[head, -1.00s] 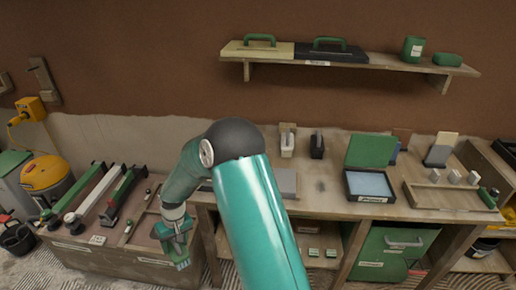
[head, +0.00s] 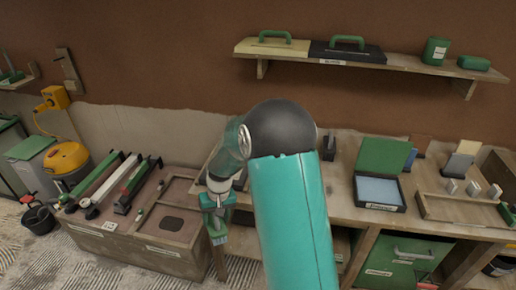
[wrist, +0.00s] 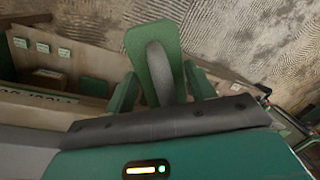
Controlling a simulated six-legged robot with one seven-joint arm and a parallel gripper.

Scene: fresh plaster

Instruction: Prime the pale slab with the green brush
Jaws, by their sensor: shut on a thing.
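My gripper (head: 217,208) is left of the middle in the head view, in front of the bench's left end. It is shut on the green brush (head: 219,238), which hangs below the fingers. In the wrist view, the brush shows as a green plate with a grey grip (wrist: 158,72) between my two fingers (wrist: 160,92); I cannot make out bristles there. No pale slab shows clearly now; my arm covers part of the bench top. An open green box (head: 380,190) with a pale blue inside, its label seemingly about primer, stands on the bench.
A low cabinet (head: 135,240) with long tools and a dark patch (head: 172,224) stands at left. A wooden tray (head: 460,210) and small blocks are at the bench's right. A shelf (head: 400,62) hangs above. A bucket (head: 40,220) stands on the floor.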

